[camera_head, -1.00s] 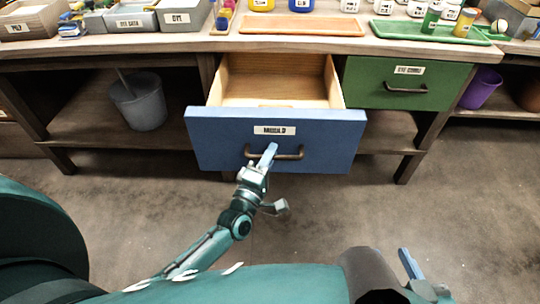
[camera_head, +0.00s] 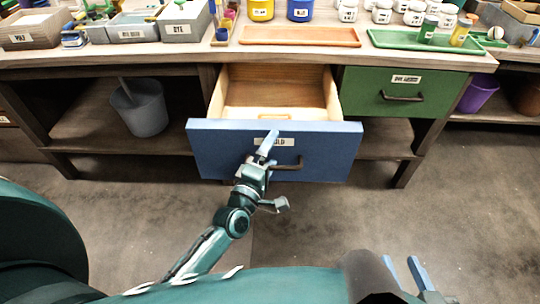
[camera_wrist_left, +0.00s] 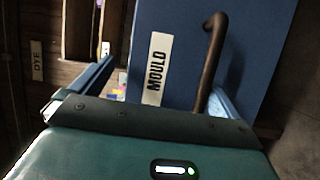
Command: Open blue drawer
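The blue drawer (camera_head: 215,150) is pulled well out under the bench, and its light wooden inside (camera_head: 275,88) shows. A small wooden-coloured item (camera_head: 274,116), partly hidden, lies behind its front. Its label reads MOULD in the left wrist view (camera_wrist_left: 157,68). The dark bar handle (camera_head: 290,165) is on the drawer front. My left gripper (camera_head: 266,147) is in front of the label, beside the handle. In the left wrist view its fingers (camera_wrist_left: 155,92) are wide apart, with the handle (camera_wrist_left: 210,60) near the right finger. My right gripper (camera_head: 404,272) is open and empty at the bottom right.
A closed green drawer (camera_head: 375,78) is to the right. A grey bucket (camera_head: 140,108) stands on the lower shelf at left, and a purple pot (camera_head: 478,93) at right. The benchtop (camera_head: 225,53) holds trays, boxes and jars. The floor (camera_head: 330,225) before the drawer is clear.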

